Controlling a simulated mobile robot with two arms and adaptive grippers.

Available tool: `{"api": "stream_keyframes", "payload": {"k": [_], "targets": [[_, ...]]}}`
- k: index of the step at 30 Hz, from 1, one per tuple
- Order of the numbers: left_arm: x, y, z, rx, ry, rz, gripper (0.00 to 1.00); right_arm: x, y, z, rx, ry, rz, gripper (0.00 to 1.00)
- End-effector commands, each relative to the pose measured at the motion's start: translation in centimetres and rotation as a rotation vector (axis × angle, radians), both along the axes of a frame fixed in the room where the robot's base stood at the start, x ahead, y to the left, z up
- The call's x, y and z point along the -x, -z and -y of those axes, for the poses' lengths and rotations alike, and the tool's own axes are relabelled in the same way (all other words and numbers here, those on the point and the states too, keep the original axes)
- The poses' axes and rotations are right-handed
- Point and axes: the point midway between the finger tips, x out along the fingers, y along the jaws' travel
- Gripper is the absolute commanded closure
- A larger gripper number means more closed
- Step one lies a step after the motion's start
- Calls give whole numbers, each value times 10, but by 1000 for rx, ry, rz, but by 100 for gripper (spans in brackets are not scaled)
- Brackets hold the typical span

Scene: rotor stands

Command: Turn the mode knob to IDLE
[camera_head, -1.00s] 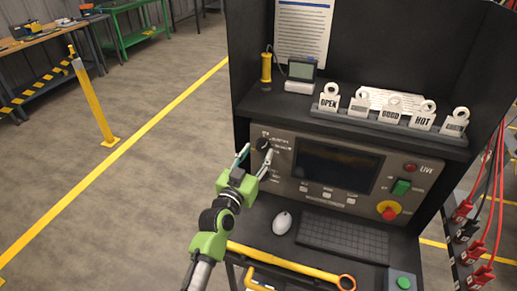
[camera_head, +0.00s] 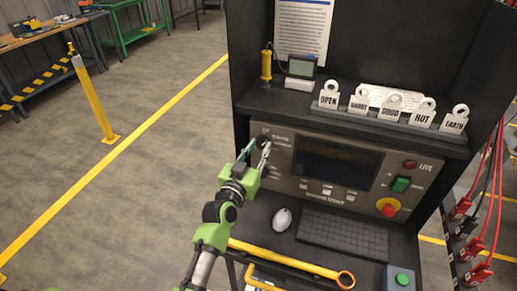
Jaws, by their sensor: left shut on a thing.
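The mode knob (camera_head: 262,141) is a small dark knob at the upper left of the grey control panel (camera_head: 284,182). My left gripper (camera_head: 258,150) is at the knob, with its fingers shut around it. The fingers cover most of the knob, so its pointer direction cannot be read. The small labels beside the knob are too blurred to read. My right gripper is not in view.
The panel carries a dark screen (camera_head: 333,163), a green switch (camera_head: 401,184) and a red stop button (camera_head: 389,209). Below are a mouse (camera_head: 282,220), a keyboard (camera_head: 343,234) and a yellow wrench (camera_head: 290,262). Hanging tags (camera_head: 390,107) stand on the shelf above. Open floor lies left.

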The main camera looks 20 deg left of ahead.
Motion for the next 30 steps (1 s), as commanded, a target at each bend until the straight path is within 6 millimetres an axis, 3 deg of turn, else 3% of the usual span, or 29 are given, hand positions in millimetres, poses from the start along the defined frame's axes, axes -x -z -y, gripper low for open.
{"api": "stream_keyframes", "payload": {"k": [30], "targets": [[0,1,-2,699,0,-23,96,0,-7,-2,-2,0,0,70]]}}
